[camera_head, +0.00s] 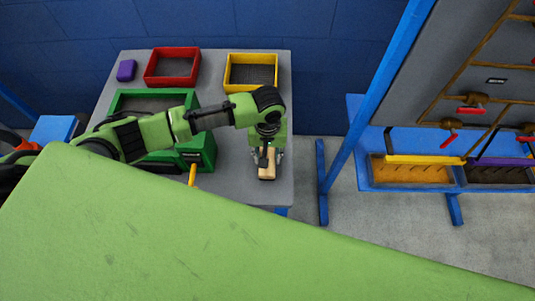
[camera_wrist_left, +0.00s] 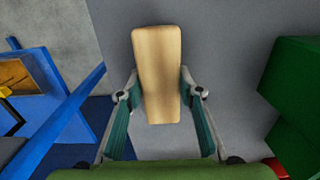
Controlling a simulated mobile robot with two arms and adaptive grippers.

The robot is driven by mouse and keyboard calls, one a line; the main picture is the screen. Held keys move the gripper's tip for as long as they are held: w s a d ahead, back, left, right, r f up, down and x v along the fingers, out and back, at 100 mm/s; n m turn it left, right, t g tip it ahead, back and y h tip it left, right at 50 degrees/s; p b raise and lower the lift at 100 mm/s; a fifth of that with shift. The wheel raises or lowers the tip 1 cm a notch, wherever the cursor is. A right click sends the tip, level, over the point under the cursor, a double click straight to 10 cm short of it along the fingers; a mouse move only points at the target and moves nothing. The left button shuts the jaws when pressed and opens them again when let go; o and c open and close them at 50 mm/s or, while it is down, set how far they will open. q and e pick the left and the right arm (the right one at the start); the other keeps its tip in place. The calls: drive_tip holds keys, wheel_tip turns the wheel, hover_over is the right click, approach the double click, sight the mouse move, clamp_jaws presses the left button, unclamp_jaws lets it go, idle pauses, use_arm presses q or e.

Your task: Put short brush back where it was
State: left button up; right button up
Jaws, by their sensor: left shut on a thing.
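The short brush (camera_head: 267,173) shows as a pale wooden block near the right edge of the grey table (camera_head: 235,185). Its wooden back also fills the middle of the left wrist view (camera_wrist_left: 158,60); its bristles are hidden. My left gripper (camera_head: 268,156) points down over the table and is shut on the brush, with one finger on each side of it. Whether the brush touches the table is not clear. My right gripper is in neither view.
A red bin (camera_head: 172,81), a yellow bin (camera_head: 228,74) and a purple block (camera_head: 126,70) are at the table's back. A green container (camera_head: 205,150) stands left of the gripper, and a yellow-handled item (camera_head: 192,176) lies near it. A blue-framed tool panel (camera_head: 375,95) stands right, across a floor gap.

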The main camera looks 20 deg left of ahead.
sight(268, 156)
use_arm(q)
drive_tip(key=o, duration=1)
drive_tip(key=shift+r, duration=0.1)
wheel_tip(268, 156, up, 12)
drive_tip(key=shift+f+b, duration=0.1)
drive_tip(key=shift+b, duration=0.55)
